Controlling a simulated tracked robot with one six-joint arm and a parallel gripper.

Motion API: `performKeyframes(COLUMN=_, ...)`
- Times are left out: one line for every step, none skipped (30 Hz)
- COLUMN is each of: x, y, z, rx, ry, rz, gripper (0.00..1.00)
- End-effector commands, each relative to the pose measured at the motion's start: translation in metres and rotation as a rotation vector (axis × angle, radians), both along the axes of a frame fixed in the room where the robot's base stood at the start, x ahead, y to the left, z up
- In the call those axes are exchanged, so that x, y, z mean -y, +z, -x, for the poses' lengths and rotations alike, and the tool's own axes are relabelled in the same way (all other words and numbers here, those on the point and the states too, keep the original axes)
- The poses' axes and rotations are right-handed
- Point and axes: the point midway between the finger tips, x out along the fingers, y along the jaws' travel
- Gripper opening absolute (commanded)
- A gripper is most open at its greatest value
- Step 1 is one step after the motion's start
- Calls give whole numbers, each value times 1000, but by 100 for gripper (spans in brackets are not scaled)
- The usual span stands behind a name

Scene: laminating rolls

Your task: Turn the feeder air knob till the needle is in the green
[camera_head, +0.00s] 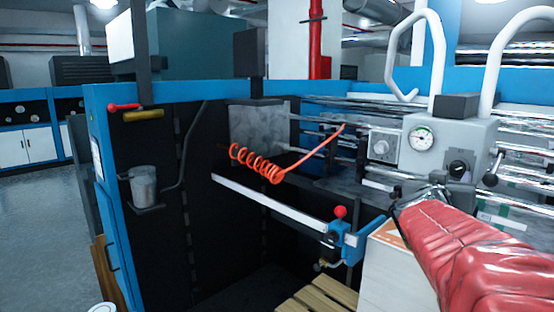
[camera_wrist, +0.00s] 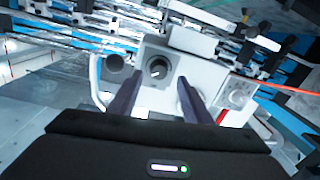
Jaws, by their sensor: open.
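The air knob (camera_head: 459,168), black and round, sits on the front of a light grey control box. In the wrist view the knob (camera_wrist: 157,68) lies just beyond and between my fingertips, apart from them as far as I can tell. My gripper (camera_wrist: 160,80) is open and empty, its two dark fingers pointing at the box. In the head view my red-sleeved arm reaches in from the lower right, and the gripper end is small and unclear just below the box. The round white gauge (camera_head: 420,139) is left of the knob, with some green on its face; its needle is too small to read.
A grey dial (camera_head: 381,147) is on a plate left of the gauge. A black lever knob (camera_head: 490,180) sticks out at the right. White curved pipes (camera_head: 430,60) rise above the box. A red ball handle (camera_head: 340,212) and a coiled orange hose (camera_head: 258,166) are further left.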

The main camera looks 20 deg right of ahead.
Motion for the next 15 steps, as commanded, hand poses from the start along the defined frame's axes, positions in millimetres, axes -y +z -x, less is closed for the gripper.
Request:
performKeyframes(x=6, y=-1, z=-3, rx=0, ry=-2, rz=-1, gripper=45)
performKeyframes(x=9, y=0, z=-5, rx=0, ry=-1, rz=-1, gripper=45)
performKeyframes(x=13, y=0, z=-7, rx=-1, ry=-1, rz=0, gripper=45)
performKeyframes(x=16, y=0, z=-8, rx=-1, ry=-1, rz=0, gripper=45)
performKeyframes(x=20, y=-1, z=-10, rx=-1, ry=-1, rz=0, gripper=45)
performKeyframes(x=24, y=-1, z=-12, rx=-1, ry=-1, rz=-2, gripper=45)
performKeyframes(x=27, y=-1, z=-13, rx=0, ry=-1, rz=-1, gripper=45)
performKeyframes(x=30, y=0, z=-15, rx=0, ry=-1, rz=-1, gripper=45)
performKeyframes(x=33, y=-1, z=-17, rx=0, ry=0, rz=-1, gripper=45)
performKeyframes(x=36, y=0, z=-18, rx=0, ry=0, rz=-1, gripper=45)
performKeyframes(x=38, y=0, z=-19, rx=0, ry=-1, rz=-1, gripper=45)
performKeyframes(x=41, y=0, z=-21, rx=0, ry=-1, rz=-1, gripper=45)
performKeyframes(x=42, y=0, z=-21, rx=0, ry=-1, rz=-1, gripper=45)
performKeyframes(x=44, y=0, z=-22, rx=1, ry=-1, rz=-1, gripper=45)
performKeyframes(x=45, y=0, z=-23, rx=1, ry=-1, rz=0, gripper=45)
